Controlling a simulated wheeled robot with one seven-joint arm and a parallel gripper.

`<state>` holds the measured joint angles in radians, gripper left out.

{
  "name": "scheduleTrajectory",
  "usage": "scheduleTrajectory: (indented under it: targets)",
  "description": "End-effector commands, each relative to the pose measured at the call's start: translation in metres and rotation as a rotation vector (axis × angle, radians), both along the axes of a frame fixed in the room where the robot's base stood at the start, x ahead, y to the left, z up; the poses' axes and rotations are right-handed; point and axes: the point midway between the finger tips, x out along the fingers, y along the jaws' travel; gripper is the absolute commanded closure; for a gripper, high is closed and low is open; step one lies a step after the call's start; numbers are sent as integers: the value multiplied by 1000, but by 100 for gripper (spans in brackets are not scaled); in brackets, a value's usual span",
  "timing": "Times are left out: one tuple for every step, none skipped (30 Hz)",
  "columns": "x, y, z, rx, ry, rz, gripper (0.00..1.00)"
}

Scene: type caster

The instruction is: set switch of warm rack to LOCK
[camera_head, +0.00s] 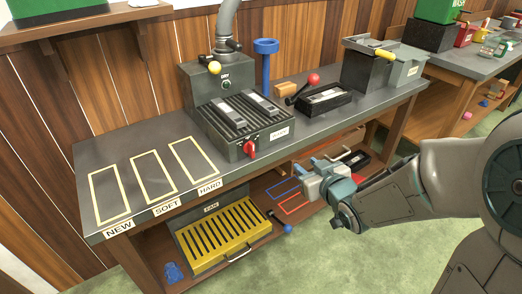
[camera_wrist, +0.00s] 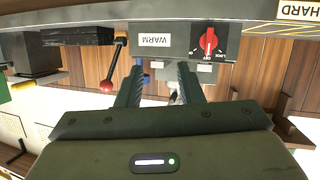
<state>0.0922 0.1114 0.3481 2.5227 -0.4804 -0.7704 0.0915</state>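The warm rack (camera_head: 240,125) is a dark grey ribbed box on the bench, with a WARM label on its front. Its switch is a red knob (camera_head: 249,149) at the left of that front face. In the wrist view, which is upside down, the red knob (camera_wrist: 208,41) sits on a black plate with small lettering, partly readable as LOCK and OFF. I cannot tell for sure which mark it points at. My gripper (camera_head: 308,178) is in front of and below the bench edge, right of the knob and apart from it. Its fingers (camera_wrist: 160,82) are spread and empty.
A black device with a red-ball lever (camera_head: 313,79) stands right of the rack. NEW, SOFT and HARD outlined areas (camera_head: 150,175) lie bare at the left. A yellow slotted tray (camera_head: 228,235) and a lower shelf are under the bench. Open floor lies in front.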

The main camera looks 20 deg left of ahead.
Motion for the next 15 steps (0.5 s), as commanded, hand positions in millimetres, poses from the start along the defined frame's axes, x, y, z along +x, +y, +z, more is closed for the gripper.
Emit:
scheduleTrajectory:
  targets:
    - [-2, 13, -17, 49, -25, 45, 66]
    - [-4, 20, -19, 79, -42, 73, 66]
    - [-6, 29, -21, 117, -66, 105, 66]
    - [-9, 34, -22, 146, -81, 128, 66]
    - [-11, 39, -23, 172, -95, 146, 66]
    - [-13, 45, -23, 203, -110, 170, 66]
    - [-15, 48, -23, 222, -121, 184, 66]
    - [-17, 51, -23, 241, -129, 196, 66]
    - [-19, 54, -22, 260, -138, 209, 66]
    - [-20, 56, -21, 272, -144, 218, 66]
    - [-21, 57, -21, 281, -148, 224, 66]
    - [-21, 59, -20, 289, -152, 230, 66]
    - [-20, 61, -19, 294, -156, 233, 66]
    - [-19, 63, -19, 297, -157, 235, 66]
    - [-17, 65, -19, 298, -157, 236, 66]
